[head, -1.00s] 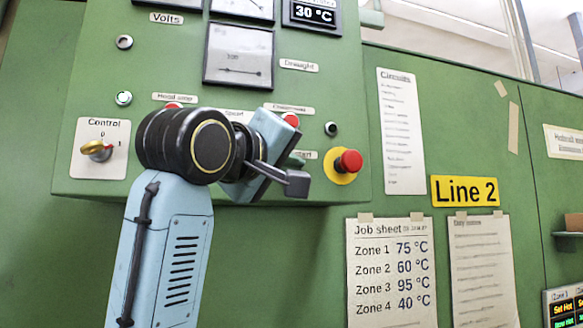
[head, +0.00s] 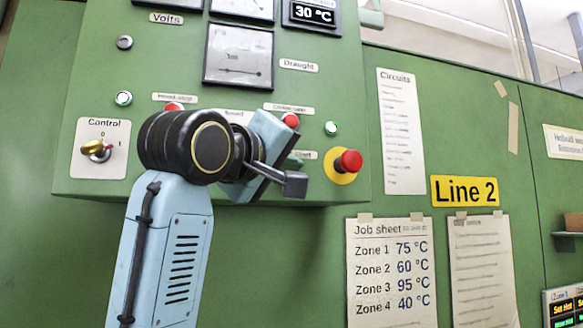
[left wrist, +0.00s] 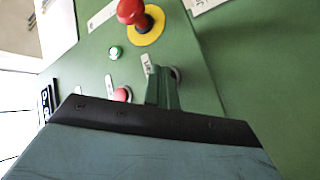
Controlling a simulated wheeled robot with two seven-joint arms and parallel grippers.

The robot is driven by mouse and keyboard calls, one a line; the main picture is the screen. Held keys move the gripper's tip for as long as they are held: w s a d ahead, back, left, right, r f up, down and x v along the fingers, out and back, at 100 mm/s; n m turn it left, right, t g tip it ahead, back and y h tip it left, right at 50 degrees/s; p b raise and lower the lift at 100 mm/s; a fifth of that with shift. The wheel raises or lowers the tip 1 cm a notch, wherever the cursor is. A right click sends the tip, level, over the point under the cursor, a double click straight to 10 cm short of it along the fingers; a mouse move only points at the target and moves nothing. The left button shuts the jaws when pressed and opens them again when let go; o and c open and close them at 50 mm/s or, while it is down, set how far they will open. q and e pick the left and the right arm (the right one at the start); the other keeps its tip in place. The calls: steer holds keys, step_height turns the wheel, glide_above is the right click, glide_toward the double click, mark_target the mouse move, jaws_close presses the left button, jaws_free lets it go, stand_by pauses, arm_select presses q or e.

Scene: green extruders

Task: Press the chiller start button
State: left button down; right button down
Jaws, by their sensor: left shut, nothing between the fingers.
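The green control panel carries a label ending in "start" (head: 303,155), its first part hidden behind my left gripper (head: 292,161). The gripper is shut and empty, its fingers pointing at the panel beside that label. In the left wrist view the shut fingers (left wrist: 164,78) overlap a round greyish button (left wrist: 177,74) next to a small white label (left wrist: 147,64). The fingers hide most of this button. I cannot tell whether they touch it or whether it is pushed in. A green lamp (head: 331,128) is lit above and to the right. My right gripper is not in view.
A red mushroom button on a yellow disc (head: 348,161) stands close to the right. Red buttons sit above at the left (head: 173,106) and right (head: 290,120). A control switch (head: 96,149) is at the far left. Job sheets (head: 391,270) hang below right.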

arm_select(q)
steer(key=shift+s+d, duration=0.25)
steer(key=shift+s, duration=0.45)
steer(key=shift+b, duration=0.3)
steer(key=s, duration=0.1)
steer(key=s+d+b, duration=0.1)
steer(key=s, duration=0.2)
steer(key=shift+s+d+b, duration=0.25)
steer(key=shift+s+b, duration=0.1)
steer(key=shift+f, duration=0.1)
